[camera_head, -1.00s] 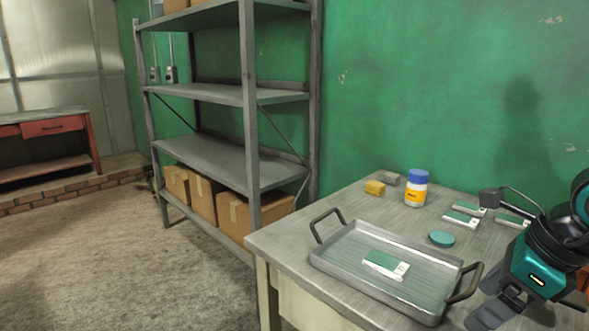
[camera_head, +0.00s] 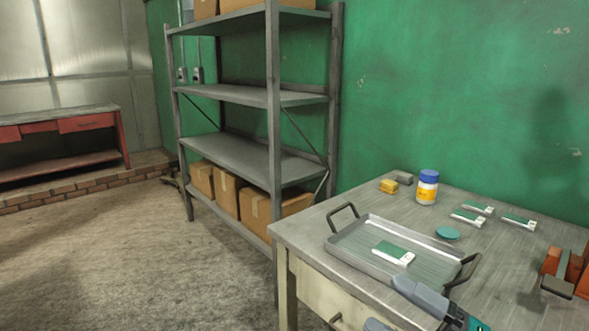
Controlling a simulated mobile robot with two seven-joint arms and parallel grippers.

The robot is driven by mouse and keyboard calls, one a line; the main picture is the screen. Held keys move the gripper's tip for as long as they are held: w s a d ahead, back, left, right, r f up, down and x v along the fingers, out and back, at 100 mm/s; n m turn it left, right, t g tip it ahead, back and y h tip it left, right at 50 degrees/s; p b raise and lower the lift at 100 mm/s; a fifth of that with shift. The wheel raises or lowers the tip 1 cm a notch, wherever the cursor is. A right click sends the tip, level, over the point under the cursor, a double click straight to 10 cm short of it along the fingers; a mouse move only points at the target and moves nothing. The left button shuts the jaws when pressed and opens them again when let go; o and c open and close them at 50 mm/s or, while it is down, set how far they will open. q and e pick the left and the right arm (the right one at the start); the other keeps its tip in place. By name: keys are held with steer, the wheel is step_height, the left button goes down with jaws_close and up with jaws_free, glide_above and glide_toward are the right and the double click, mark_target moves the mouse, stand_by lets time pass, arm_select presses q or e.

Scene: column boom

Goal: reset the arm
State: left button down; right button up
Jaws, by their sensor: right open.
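My right gripper (camera_head: 385,303) is at the bottom edge, low at the front of the table. It is open, with its grey fingers apart and nothing seen between them. One finger overlaps the front right corner of the metal tray (camera_head: 350,247) in the picture; I cannot tell if they touch. Most of the right arm is cut off by the frame. My left gripper is not in view. A green and white card-like piece (camera_head: 393,253) lies in the tray.
On the table (camera_head: 315,228) are a blue-capped bottle (camera_head: 427,188), a yellow block (camera_head: 388,186), a grey block (camera_head: 404,178), a teal disc (camera_head: 447,233), several green-white pieces (camera_head: 468,217) and an orange-red object (camera_head: 566,272). A shelf rack (camera_head: 274,110) stands left; floor (camera_head: 130,240) is open.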

steer(key=s+d+f+m+t+h+p, duration=0.1)
steer(key=d+f+m+t+h, duration=0.1)
steer(key=f+m+h, duration=0.7)
steer(key=s+d+f+m+t+h, duration=0.1)
steer(key=d+f+m+t+h, duration=0.2)
steer(key=f+m, duration=0.55)
steer(key=s+a+f+m+g+h, duration=0.1)
steer(key=s+f+m+g+h, duration=0.2)
steer(key=s+f+m+g, duration=0.3)
step_height(320, 180, down, 4)
steer(key=shift+s+a+r+m+g, duration=0.15)
steer(key=shift+s+a+m+g, duration=0.15)
steer(key=shift+s+m, duration=0.65)
